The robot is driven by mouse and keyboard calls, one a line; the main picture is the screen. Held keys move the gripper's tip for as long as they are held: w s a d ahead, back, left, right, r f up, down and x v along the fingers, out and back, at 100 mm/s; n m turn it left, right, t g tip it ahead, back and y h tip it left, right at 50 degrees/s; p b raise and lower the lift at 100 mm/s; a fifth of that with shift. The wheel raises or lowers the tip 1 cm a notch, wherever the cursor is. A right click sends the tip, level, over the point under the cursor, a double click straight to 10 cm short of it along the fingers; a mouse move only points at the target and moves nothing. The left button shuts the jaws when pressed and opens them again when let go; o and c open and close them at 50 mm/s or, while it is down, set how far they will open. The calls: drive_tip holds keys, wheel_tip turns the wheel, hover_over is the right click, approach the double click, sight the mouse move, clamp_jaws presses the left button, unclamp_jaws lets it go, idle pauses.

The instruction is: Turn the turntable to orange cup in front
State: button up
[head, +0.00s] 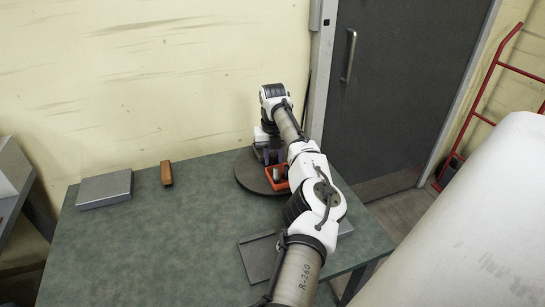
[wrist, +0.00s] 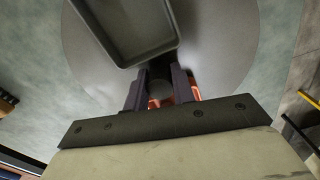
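The turntable is a dark round disc (head: 246,178) near the far right of the green table; in the wrist view its grey top (wrist: 228,45) fills the upper middle. A dark grey tray-like box (wrist: 135,45) with raised walls is over the disc. An orange-red piece (head: 278,179) shows at the disc's right, partly behind my arm; bits of orange-red (wrist: 158,103) show between my fingers. I cannot tell whether it is the cup. My gripper (wrist: 160,85) is low at the disc, its dark fingers either side of a grey rounded part; whether they grip it is unclear.
On the table, a grey box (head: 104,188) lies at the left and a brown block (head: 166,173) stands right of it. A dark flat plate (head: 260,258) lies near the front, beside my arm. The table's middle is clear. A red hand truck (head: 495,75) stands far right.

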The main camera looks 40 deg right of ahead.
sight(273, 154)
drive_tip(key=o, duration=0.5)
drive_tip(key=shift+c, duration=0.2)
wheel_tip(273, 154, up, 14)
drive_tip(key=p, duration=0.5)
drive_tip(key=shift+f, duration=0.1)
